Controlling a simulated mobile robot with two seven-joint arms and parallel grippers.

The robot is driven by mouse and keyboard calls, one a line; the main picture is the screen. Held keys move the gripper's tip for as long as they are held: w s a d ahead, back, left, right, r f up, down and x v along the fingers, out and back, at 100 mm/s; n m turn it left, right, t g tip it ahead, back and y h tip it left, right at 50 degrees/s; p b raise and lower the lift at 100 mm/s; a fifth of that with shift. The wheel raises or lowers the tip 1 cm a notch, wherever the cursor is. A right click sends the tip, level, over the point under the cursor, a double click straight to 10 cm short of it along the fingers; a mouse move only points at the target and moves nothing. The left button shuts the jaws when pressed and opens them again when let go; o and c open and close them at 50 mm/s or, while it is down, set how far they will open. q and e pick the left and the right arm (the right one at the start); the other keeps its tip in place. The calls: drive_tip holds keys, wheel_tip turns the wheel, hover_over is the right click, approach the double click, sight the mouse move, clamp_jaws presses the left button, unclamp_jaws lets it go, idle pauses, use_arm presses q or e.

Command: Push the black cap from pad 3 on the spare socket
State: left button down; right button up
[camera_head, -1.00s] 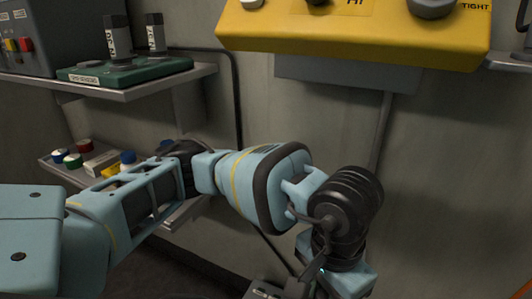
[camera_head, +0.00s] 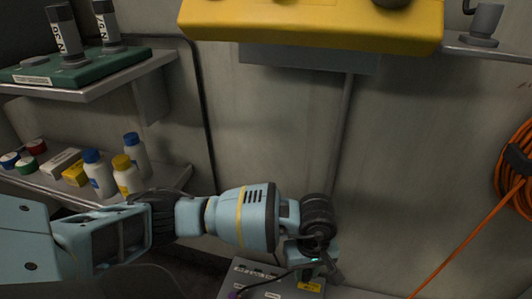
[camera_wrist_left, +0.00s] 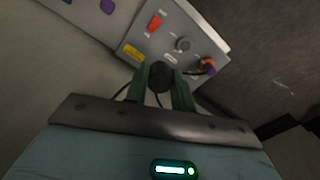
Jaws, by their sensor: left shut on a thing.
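My left gripper (camera_head: 322,272) is low in the head view, in front of a grey panel box (camera_head: 262,271). In the left wrist view its green fingers (camera_wrist_left: 166,90) are shut on a dark round piece, which looks like the black cap (camera_wrist_left: 160,74). The grey panel box (camera_wrist_left: 150,32) lies beyond the fingers. On it a round grey socket (camera_wrist_left: 183,44) stands uncovered, up and right of the cap; I cannot read whether it is the spare one. The cap looks apart from that socket. Pad 3 cannot be made out. My right gripper is out of view.
The panel carries a red switch (camera_wrist_left: 155,22), a yellow label (camera_wrist_left: 132,52) and an orange-purple plug (camera_wrist_left: 207,67) with a black cable close by. Shelves with bottles (camera_head: 99,172) stand left. A yellow housing (camera_head: 310,25) overhangs above. An orange hose (camera_head: 515,185) hangs right.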

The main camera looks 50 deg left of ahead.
use_arm(q)
drive_tip(key=s+a+f+n, duration=0.3)
drive_tip(key=f, duration=0.4)
drive_tip(key=s+a+f+n+p, duration=0.1)
drive_tip(key=a+f+n, duration=0.3)
drive_tip(key=f, duration=0.4)
drive_tip(key=shift+s+f, duration=0.3)
drive_tip(key=shift+s, duration=0.6)
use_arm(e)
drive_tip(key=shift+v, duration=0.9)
use_arm(q)
drive_tip(key=shift+f, duration=0.1)
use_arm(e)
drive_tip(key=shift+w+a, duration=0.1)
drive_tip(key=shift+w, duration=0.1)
use_arm(q)
drive_tip(key=shift+f, duration=0.2)
drive_tip(key=shift+f+b, duration=0.65)
drive_tip(key=shift+f, duration=0.3)
drive_tip(key=shift+f+b, duration=1)
drive_tip(key=shift+f, duration=0.6)
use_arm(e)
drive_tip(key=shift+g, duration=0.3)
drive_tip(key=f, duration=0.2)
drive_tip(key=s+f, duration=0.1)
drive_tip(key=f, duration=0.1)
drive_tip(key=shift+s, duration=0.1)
